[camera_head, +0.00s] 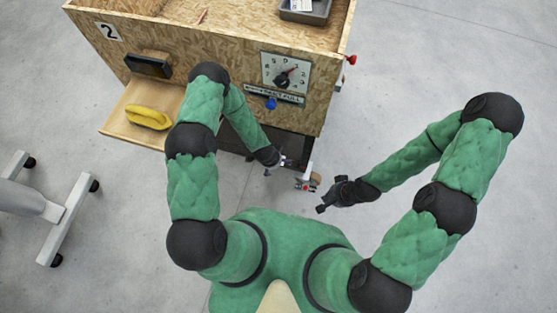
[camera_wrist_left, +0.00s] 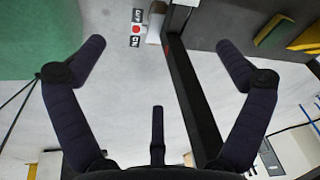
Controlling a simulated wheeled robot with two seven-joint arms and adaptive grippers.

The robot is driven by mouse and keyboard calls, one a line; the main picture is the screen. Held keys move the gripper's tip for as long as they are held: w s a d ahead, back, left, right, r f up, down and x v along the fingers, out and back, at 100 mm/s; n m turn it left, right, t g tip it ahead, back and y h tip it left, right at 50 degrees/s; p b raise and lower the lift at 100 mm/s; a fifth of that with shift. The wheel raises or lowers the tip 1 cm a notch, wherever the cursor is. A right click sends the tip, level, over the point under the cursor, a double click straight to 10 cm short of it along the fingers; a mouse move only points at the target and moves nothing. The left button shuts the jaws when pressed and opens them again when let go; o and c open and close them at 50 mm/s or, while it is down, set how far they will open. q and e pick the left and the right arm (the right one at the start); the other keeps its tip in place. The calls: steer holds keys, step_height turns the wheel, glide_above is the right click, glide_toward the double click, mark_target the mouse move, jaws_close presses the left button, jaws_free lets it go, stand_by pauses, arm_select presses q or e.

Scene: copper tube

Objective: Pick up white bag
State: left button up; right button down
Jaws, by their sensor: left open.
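My left gripper (camera_head: 279,164) is under the front of the wooden box, near its right end. In the left wrist view its dark fingers (camera_wrist_left: 160,55) are spread wide with nothing between them. A small whitish object with red marks (camera_head: 308,181) lies just right of it in the head view. In the wrist view a white patch with dark print and a red dot (camera_wrist_left: 136,28) shows at the top, beyond the fingertips, beside a pale object. I cannot tell for certain that this is the white bag. My right gripper (camera_head: 328,196) hangs over the floor to the right; its jaws are unclear.
A dark bar (camera_wrist_left: 195,100) crosses the wrist view. Floor at the right is clear.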

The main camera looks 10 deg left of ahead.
arm_select(q)
steer(key=w+f+m+b, duration=0.2)
steer(key=f, duration=0.4)
steer(key=w+a+f+m+y+b, duration=0.1)
steer(key=w+f+m+b, duration=0.1)
steer(key=f, duration=0.5)
steer(key=w+a+f+m+b, duration=0.1)
steer(key=w+f+m+b, duration=0.1)
steer(key=w+f+m, duration=0.2)
step_height(320, 180, down, 2)
steer(key=shift+w+a+f+t+y, duration=0.1)
steer(key=shift+f+t+y, duration=0.2)
steer(key=shift+t, duration=0.1)
steer(key=shift+r, duration=0.15)
steer(key=shift+c, duration=0.6)
steer(key=c, duration=1.1)
